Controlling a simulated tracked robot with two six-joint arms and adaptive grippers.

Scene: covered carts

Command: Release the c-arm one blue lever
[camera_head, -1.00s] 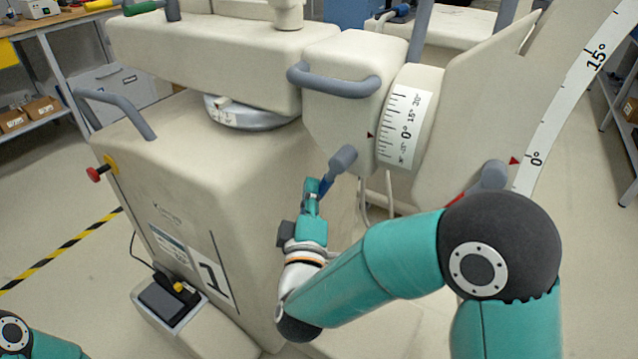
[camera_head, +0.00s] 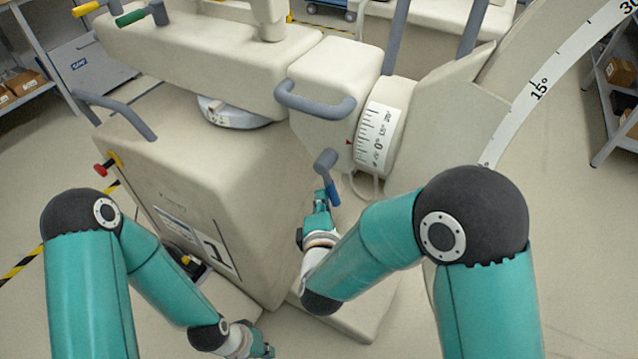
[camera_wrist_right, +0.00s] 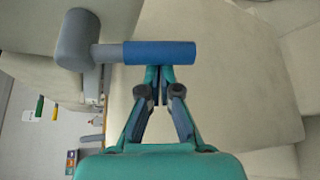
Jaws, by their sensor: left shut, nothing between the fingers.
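The c-arm one blue lever (camera_head: 333,195) hangs from a grey hub (camera_head: 325,163) below the grey handle of cart 1. It points down and slightly right in the head view. In the right wrist view the blue lever (camera_wrist_right: 160,52) lies level, joined to the grey hub at left. My right gripper (camera_head: 321,198) is just below the lever. In its wrist view the fingertips (camera_wrist_right: 159,85) are together at the lever's lower edge, with nothing visible between them; contact is unclear. My left gripper (camera_head: 266,350) is shut and empty, low near the cart's base.
Cart 1 (camera_head: 190,160) fills the middle, with a grey handle (camera_head: 315,103) above the lever and a scaled collar (camera_head: 380,135) to its right. A large curved arm with an angle scale (camera_head: 530,95) rises at right. Shelves stand at both sides.

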